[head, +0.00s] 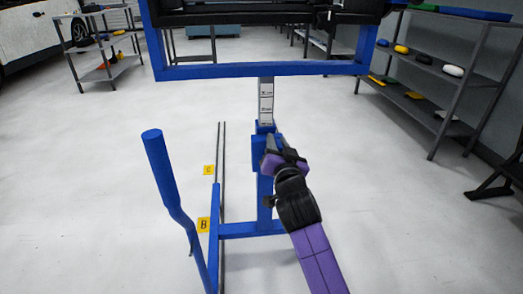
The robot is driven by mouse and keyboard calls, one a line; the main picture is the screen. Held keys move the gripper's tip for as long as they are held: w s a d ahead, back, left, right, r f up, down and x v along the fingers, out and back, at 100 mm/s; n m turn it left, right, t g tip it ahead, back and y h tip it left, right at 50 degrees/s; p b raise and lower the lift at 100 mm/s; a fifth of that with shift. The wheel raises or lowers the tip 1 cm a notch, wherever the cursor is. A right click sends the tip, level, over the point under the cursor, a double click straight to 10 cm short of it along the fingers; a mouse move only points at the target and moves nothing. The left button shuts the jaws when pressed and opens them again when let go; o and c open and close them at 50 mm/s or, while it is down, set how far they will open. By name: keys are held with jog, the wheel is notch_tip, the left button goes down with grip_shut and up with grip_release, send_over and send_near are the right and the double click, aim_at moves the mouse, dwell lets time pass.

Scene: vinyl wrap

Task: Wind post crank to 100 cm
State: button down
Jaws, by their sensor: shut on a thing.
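A blue upright post (265,205) stands near the middle. A pale inner column with dark scale marks (266,100) rises from its top to a large blue frame (250,71). The scale figures are too small to read. My gripper (280,155), with purple and dark parts, is at the post's upper part, just below the scale. It is shut on what seems to be the post crank, which is mostly hidden behind the gripper. A small dark knob (269,202) shows lower on the post, left of my wrist.
A blue bent handle bar (160,165) stands left of the post. Shelves stand at the left (105,70) and right (430,110). The pale floor between is clear.

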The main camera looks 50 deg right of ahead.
jog(key=shift+s+d+f+m, duration=0.25)
jog(key=shift+s+d+m, duration=0.15)
jog(key=shift+m, duration=0.2)
jog(key=shift+f, duration=0.1)
jog(key=c, duration=1.2)
grip_release()
jog(key=shift+o, duration=0.2)
jog(key=v, duration=0.7)
jog(key=shift+s+a+p, duration=0.25)
jog(key=shift+a+p, duration=0.05)
jog(key=shift+p, duration=0.05)
